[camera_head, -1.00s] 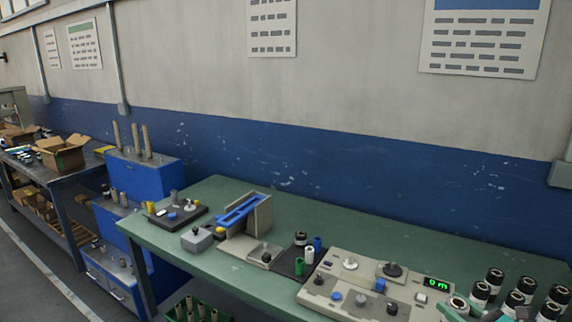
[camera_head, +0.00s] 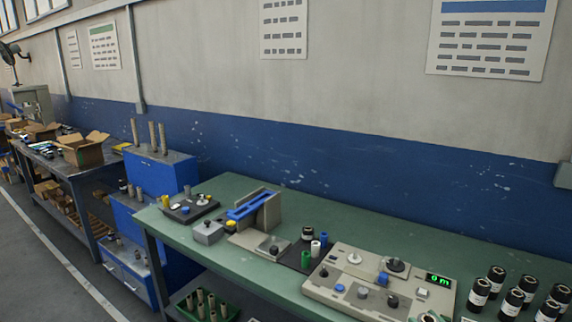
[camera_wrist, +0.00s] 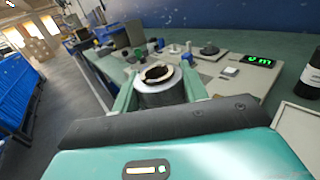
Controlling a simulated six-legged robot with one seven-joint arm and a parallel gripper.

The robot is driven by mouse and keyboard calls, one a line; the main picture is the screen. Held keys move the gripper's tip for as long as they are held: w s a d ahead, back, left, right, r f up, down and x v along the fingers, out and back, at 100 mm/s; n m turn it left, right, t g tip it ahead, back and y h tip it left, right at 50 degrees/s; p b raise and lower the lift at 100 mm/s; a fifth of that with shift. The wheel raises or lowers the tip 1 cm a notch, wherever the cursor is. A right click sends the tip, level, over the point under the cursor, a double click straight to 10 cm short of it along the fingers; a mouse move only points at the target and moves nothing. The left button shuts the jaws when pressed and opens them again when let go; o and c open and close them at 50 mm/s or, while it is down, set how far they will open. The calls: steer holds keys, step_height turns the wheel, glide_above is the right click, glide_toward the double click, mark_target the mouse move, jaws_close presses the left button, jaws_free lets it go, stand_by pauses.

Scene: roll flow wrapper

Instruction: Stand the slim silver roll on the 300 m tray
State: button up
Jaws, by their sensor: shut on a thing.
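My gripper (camera_wrist: 161,78) shows in the wrist view, its two green fingers closed on either side of a roll (camera_wrist: 164,98). The roll has a silvery-grey rim, a dark side and a brown core, and its open end faces up. It appears held clear of the table, in front of the grey machine. In the head view only a small piece of my gripper shows at the bottom edge, so the hold is hidden there. I cannot make out a tray marked 300 m in either view.
The green table (camera_head: 225,190) bears a grey machine (camera_head: 345,300) with knobs and a green "0 m" display (camera_head: 438,280). Several black rolls with white labels (camera_head: 480,291) stand at the right. A blue-railed fixture (camera_head: 262,212) and a blue cabinet (camera_head: 160,172) are farther left.

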steer(key=w+a+f+m+h, duration=0.1)
steer(key=w+a+f, duration=0.3)
steer(key=a+f, duration=0.5)
steer(key=w+a+f+m+h, duration=0.2)
steer(key=w+a+f+h, duration=0.1)
steer(key=a+f, duration=0.7)
steer(key=shift+w+a+f+h, duration=0.3)
steer(key=shift+w+f, duration=0.15)
steer(key=shift+w, duration=0.1)
steer(key=shift+r, duration=0.1)
steer(key=shift+w+d+r+t, duration=0.15)
steer(key=shift+w+r+t, duration=0.15)
steer(key=shift+r, duration=0.3)
steer(key=shift+s+d, duration=0.1)
steer(key=shift+s, duration=0.05)
